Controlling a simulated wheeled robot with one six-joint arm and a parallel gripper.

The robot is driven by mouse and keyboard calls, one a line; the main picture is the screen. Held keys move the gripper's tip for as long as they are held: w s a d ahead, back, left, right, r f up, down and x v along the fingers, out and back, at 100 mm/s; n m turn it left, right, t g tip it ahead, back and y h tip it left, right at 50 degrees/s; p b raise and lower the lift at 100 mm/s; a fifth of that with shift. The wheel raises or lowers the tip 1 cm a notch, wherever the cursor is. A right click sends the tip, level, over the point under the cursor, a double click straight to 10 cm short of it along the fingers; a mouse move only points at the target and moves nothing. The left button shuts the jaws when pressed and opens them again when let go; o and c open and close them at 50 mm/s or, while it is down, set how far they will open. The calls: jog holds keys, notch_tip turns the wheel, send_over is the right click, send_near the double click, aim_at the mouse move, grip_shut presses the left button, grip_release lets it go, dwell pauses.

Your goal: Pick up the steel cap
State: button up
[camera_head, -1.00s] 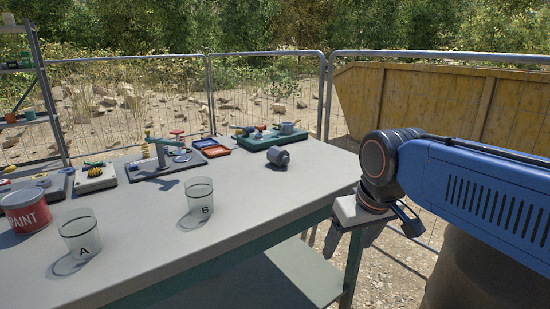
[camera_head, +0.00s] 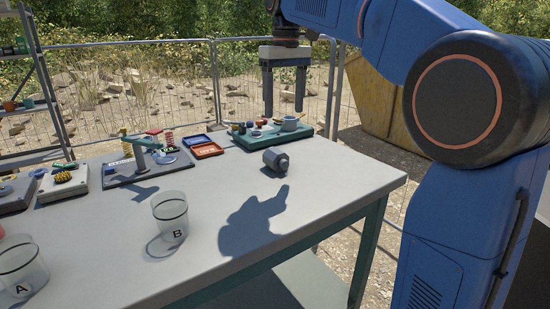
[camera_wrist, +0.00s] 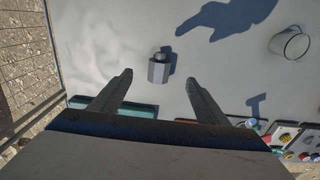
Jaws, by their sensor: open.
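The steel cap (camera_head: 276,160) is a grey cylinder with a narrower end. It lies on the grey table (camera_head: 330,175) near the right end, in front of the green tray. My gripper (camera_head: 283,108) hangs fingers down above the table, over the area of the cap, open and empty. In the wrist view the cap (camera_wrist: 159,68) shows beyond the fingertips, roughly centred between the two fingers (camera_wrist: 157,80), and nothing touches it.
A green tray (camera_head: 300,134) with several small parts stands behind the cap. Glass B (camera_head: 170,218) and glass A (camera_head: 22,270) stand nearer the front left. The table around the cap is clear.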

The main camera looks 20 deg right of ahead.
jog(key=w, duration=0.3)
send_near(278, 151)
notch_tip(278, 151, down, 6)
jog(key=shift+s, duration=0.15)
jog(key=shift+a+f, duration=0.1)
jog(key=shift+f, duration=2.55)
jog(key=c, duration=1.5)
